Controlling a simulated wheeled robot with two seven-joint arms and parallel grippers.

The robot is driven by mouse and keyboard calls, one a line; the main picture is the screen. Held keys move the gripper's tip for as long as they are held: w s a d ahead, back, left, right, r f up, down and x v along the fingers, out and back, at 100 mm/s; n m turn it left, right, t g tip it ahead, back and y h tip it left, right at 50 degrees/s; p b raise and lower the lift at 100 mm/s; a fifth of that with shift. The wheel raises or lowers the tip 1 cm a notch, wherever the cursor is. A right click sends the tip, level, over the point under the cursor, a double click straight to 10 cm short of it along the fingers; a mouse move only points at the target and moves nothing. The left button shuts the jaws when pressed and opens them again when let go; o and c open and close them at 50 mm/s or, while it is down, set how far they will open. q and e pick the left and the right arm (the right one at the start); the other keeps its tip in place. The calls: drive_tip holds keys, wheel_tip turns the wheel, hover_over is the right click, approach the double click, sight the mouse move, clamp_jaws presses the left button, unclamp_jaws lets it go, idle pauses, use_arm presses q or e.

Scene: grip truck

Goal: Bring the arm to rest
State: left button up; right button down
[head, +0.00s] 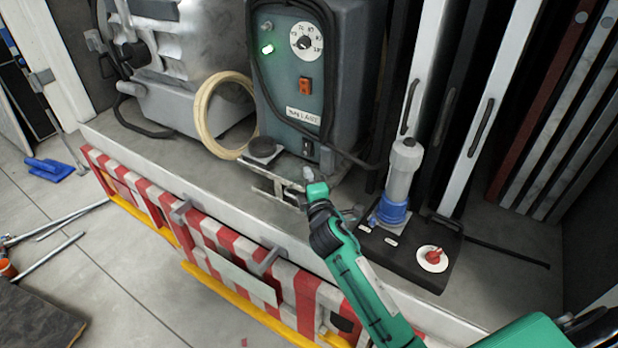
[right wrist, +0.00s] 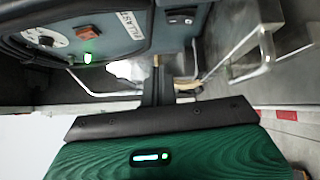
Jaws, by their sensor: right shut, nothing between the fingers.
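My right arm, green with dark joints, reaches in from the lower right in the head view. Its right gripper (head: 290,196) is shut and empty, just in front of the lower part of the grey-green ballast box (head: 290,95). The right wrist view shows the dark fingers (right wrist: 157,82) together, with the box close by; I cannot tell whether they touch anything. The box has a dial (head: 305,41), a lit green lamp (head: 267,49) and an orange switch (head: 305,86). My left gripper is not in view.
The truck bed's edge carries a red-and-white striped board (head: 225,245). A cream cable coil (head: 207,115) leans left of the box. A black plate with a red knob (head: 432,257) and a grey-and-blue cylinder (head: 400,175) stand to the right.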

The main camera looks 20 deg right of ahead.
drive_tip(key=shift+s, duration=0.1)
idle(0.3)
drive_tip(key=s+d+f+m+g+h, duration=0.1)
drive_tip(key=s+d+f+m+g, duration=0.15)
drive_tip(key=s+f+m, duration=0.4)
drive_tip(key=s+d+f+m+g, duration=0.1)
drive_tip(key=s+f+m+g, duration=0.25)
drive_tip(key=s, duration=0.55)
drive_tip(key=s+a+f+m+g+y, duration=0.2)
drive_tip(key=s+m+g, duration=0.15)
drive_tip(key=s, duration=0.85)
drive_tip(key=s+a+f+m+g+y, duration=0.15)
drive_tip(key=s+g, duration=0.35)
drive_tip(key=s, duration=0.7)
wheel_tip(320, 180, down, 30)
drive_tip(key=g, duration=0.2)
drive_tip(key=s+d+f, duration=0.3)
drive_tip(key=s+f, duration=1.6)
drive_tip(key=f, duration=0.2)
drive_tip(key=shift+s+g, duration=0.35)
drive_tip(key=shift+g, duration=0.1)
